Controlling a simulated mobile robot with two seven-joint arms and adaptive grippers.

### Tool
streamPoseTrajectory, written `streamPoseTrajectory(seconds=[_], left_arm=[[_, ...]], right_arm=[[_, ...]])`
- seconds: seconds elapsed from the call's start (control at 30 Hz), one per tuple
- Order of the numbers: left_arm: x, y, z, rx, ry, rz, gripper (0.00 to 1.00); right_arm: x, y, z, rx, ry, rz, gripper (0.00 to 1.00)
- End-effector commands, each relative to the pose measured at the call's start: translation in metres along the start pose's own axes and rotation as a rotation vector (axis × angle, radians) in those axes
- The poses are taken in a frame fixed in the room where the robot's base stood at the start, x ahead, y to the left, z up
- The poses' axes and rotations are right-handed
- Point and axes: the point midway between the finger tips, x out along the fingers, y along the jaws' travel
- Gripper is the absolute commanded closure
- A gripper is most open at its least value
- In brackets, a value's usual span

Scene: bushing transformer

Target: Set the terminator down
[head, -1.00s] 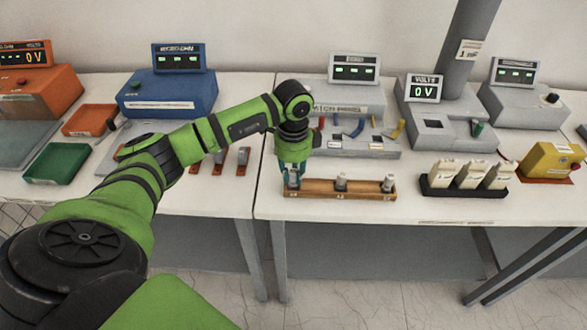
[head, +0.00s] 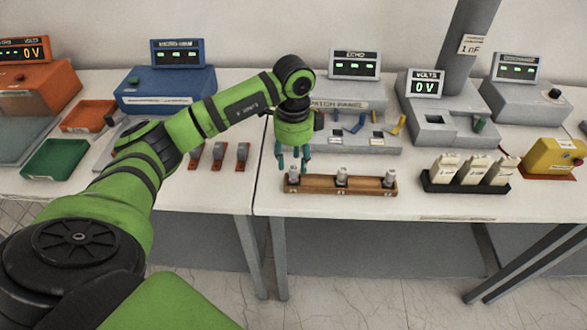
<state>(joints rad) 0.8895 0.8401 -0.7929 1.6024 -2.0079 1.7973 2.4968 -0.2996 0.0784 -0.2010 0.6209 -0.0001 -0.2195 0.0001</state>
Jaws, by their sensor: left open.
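The terminator is most likely the small grey cylindrical piece (head: 294,173) upright at the left end of a wooden rack (head: 318,187). Two similar grey pieces stand in the same rack, one in the middle (head: 342,175) and one at the right end (head: 389,179). My left gripper (head: 293,167) points down just above the left piece. Its teal fingers are spread and hold nothing. Whether a fingertip still touches the piece I cannot tell. My right gripper is not in view.
A grey patch panel (head: 372,142) with coloured plugs stands behind the rack. A black holder (head: 465,187) with white blocks is to the right, beside a yellow box (head: 552,157). Trays, including a green one (head: 57,160), lie at left. The table's front strip is clear.

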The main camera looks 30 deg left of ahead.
Motion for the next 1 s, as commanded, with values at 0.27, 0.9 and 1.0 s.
streamPoseTrajectory(seconds=[0.27,0.9,1.0], left_arm=[[-0.058,-0.001,0.000,0.000,0.002,-0.005,0.53],[-0.082,0.001,-0.005,0.018,0.016,0.003,0.53],[-0.069,0.010,-0.033,0.121,0.113,0.016,0.53]], right_arm=[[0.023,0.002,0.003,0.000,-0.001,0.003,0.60],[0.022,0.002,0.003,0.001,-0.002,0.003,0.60],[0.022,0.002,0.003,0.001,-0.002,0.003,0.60]])
